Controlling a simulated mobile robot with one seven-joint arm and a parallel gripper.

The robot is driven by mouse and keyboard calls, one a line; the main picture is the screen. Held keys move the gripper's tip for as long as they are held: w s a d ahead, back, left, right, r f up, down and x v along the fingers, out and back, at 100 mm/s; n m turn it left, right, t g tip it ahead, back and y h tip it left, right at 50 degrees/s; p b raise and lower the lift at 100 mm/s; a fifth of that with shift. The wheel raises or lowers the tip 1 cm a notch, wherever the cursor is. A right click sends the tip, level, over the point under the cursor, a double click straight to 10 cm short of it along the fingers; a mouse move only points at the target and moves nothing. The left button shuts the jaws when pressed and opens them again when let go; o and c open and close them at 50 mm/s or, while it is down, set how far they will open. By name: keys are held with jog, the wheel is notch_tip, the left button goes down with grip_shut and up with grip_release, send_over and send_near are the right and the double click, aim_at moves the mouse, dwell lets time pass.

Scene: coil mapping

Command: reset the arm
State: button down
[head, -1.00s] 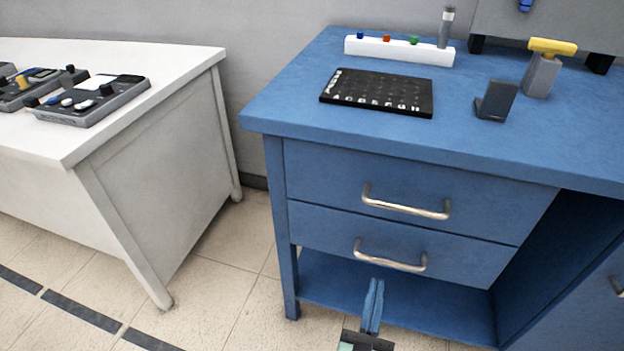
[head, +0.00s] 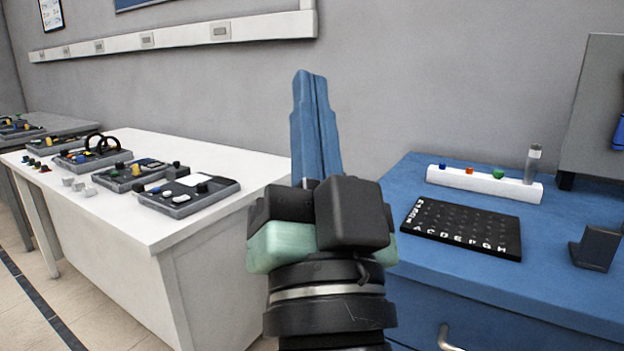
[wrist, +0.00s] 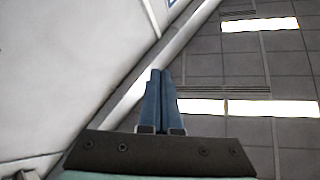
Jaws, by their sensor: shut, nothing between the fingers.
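My gripper (head: 312,78) stands upright in the middle of the head view, its blue fingers pressed together with nothing between them. It is raised in front of the gap between the white table and the blue desk, and touches neither. In the wrist view my gripper (wrist: 160,74) is also shut, pointing up toward the ceiling and wall.
The blue desk (head: 400,262) at right bears a black lettered board (head: 462,228), a white rack (head: 480,184) with coloured pieces and a dark stand (head: 596,248). The white table (head: 150,235) at left holds several grey trays. Ceiling lights (wrist: 260,24) show in the wrist view.

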jog(key=s+r+n+t+h, duration=0.1)
jog(key=s+r+n+h, duration=0.25)
jog(key=s+r, duration=0.4)
notch_tip(320, 180, up, 28)
jog(key=w+y+p, duration=0.1)
jog(key=w+p, duration=0.1)
jog(key=p, duration=2.7)
jog(key=shift+f, duration=0.25)
